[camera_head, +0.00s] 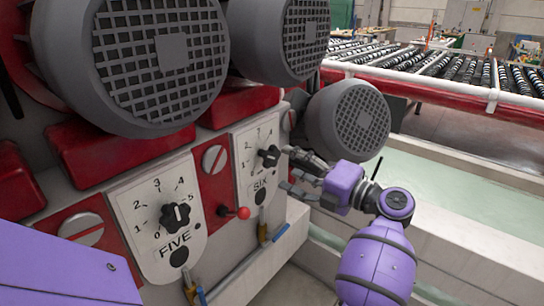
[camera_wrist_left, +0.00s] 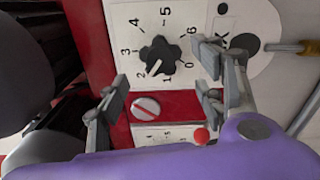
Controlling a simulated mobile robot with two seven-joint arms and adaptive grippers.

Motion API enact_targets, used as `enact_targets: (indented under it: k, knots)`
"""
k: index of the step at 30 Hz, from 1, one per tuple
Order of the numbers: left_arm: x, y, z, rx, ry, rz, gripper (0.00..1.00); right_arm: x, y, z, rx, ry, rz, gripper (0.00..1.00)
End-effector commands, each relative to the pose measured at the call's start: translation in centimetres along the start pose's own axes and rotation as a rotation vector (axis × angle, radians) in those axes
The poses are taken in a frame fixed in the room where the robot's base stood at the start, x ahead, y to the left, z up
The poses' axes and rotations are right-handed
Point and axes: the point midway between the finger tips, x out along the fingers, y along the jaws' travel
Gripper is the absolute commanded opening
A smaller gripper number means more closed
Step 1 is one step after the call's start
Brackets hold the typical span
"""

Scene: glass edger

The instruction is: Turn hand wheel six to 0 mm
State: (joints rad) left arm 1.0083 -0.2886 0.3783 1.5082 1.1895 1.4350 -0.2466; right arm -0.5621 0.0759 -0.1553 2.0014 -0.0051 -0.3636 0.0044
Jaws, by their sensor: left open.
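Hand wheel six (camera_head: 269,156) is a black lobed knob on the white numbered SIX plate (camera_head: 245,145). In the left wrist view the wheel (camera_wrist_left: 158,55) shows whole, with a white pointer mark that appears to lie between 1 and 2. The 0 is at its lower right there. My left gripper (camera_head: 288,169) is open just right of the wheel in the head view. In the left wrist view its fingers (camera_wrist_left: 163,78) are spread either side of the wheel's line, apart from it and empty. My right gripper is not in view.
Hand wheel five (camera_head: 175,216) sits on a similar plate at the left. A red-balled lever (camera_head: 243,213) stands between the plates. A grey motor (camera_head: 348,120) is close above my left gripper. A blue-ended valve handle (camera_head: 280,232) is below plate six.

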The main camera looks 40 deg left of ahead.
Motion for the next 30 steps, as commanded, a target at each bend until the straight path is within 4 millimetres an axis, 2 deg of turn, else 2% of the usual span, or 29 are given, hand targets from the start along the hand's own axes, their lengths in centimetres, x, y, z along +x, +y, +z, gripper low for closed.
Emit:
enact_targets:
  k: [6,12,16,23,24,30]
  knots:
    - [3.6,0.6,0.1,-0.005,0.001,0.006,0.62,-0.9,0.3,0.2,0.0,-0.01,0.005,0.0]
    - [6.2,0.5,0.1,-0.003,-0.002,0.006,0.62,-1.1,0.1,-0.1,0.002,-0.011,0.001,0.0]
    - [6.9,0.4,0.1,-0.002,-0.002,0.005,0.62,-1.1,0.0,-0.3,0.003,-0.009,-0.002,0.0]
    - [7.0,0.2,0.1,-0.001,-0.003,0.005,0.62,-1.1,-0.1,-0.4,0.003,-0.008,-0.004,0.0]
    - [7.0,0.2,0.1,-0.001,-0.003,0.005,0.61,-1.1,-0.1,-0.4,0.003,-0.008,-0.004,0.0]
    - [7.0,0.2,0.1,-0.002,-0.003,0.005,0.35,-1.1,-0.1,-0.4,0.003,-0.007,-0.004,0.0]
